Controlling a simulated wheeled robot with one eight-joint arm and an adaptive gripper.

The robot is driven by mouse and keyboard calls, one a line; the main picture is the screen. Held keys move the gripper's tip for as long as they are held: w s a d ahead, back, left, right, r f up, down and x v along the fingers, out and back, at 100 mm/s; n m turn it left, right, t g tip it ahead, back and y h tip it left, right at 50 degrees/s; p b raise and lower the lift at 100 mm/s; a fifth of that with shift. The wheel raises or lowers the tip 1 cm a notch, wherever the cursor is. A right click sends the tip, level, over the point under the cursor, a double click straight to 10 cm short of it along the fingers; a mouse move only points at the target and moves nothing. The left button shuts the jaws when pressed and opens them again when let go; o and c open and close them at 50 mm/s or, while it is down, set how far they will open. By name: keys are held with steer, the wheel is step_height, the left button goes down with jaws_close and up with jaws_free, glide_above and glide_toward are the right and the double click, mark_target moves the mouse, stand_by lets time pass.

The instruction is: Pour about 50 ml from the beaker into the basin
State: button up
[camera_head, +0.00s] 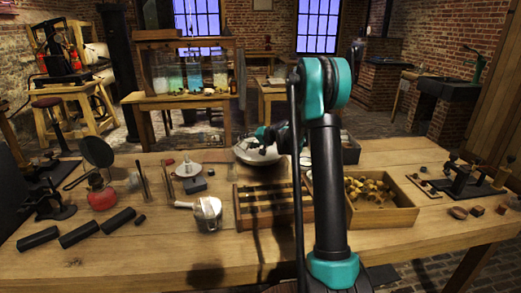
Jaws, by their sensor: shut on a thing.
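My gripper (266,134) is small in the camera view, partly behind my own arm, at the far middle of the wooden table. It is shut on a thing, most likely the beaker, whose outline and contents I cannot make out. A pale, round, shallow basin (246,155) sits just below and beside the gripper, its right side hidden by the arm. I cannot tell whether the held thing is tilted or whether any liquid is flowing.
On the wooden table (165,262), a metal pot (208,217) and a slotted wooden rack (239,222) stand left of my arm. A wooden box (402,217) of brass-coloured parts stands right. Black cylinders (97,228) lie at the left. The front left is clear.

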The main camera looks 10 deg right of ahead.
steer(key=shift+r+m+y, duration=0.2)
steer(key=shift+m+y, duration=0.1)
steer(key=shift+r+m+y, duration=0.3)
steer(key=shift+f+m+g+y, duration=0.3)
steer(key=shift+f+m, duration=0.05)
steer(key=shift+m, duration=0.25)
stand_by(1.3)
steer(key=shift+w+d+f+m+y, duration=0.25)
steer(key=shift+d+f, duration=0.1)
steer(key=shift+f, duration=0.1)
steer(key=shift+w+d+f+m+y, duration=0.2)
steer(key=shift+d+f+y, duration=0.1)
steer(key=shift+f, duration=0.1)
stand_by(0.7)
